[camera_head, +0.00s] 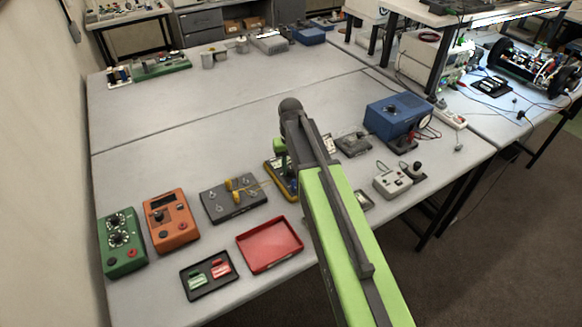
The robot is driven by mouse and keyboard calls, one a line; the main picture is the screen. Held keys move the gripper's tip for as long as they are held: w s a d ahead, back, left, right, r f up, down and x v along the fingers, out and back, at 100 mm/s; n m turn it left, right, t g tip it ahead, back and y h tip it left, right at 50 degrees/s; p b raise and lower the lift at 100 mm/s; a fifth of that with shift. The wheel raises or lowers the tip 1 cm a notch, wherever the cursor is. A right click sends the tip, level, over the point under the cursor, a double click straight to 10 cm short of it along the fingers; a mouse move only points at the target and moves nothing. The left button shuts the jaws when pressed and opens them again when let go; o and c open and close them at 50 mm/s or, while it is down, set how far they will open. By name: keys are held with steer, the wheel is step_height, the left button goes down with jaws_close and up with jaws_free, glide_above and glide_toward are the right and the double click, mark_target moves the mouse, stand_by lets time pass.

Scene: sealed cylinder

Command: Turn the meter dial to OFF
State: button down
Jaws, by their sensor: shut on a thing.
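The yellow meter (275,171) lies on the grey table, right of the dark board with yellow leads. My arm crosses in front of it and hides most of its face. My gripper (284,162) points down over the meter, below the dark wrist joint. It is shut on the meter's dial. The dial itself, its pointer and the OFF mark are hidden, so I cannot tell which setting it shows.
Left of the meter are the dark board (228,208), an orange box with a display (160,203) and a green box (122,262). A red tray (268,263) lies in front. Right of my arm are a blue box (388,113) and a small light-grey box (389,184).

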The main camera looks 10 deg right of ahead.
steer(key=n, duration=0.4)
steer(key=shift+n, duration=0.3)
steer(key=n, duration=0.4)
steer(key=shift+d+n, duration=0.1)
steer(key=shift+n, duration=0.2)
steer(key=n, duration=0.4)
steer(key=shift+w+n, duration=0.1)
steer(key=shift+n, duration=2)
steer(key=c, duration=1.1)
jaws_free()
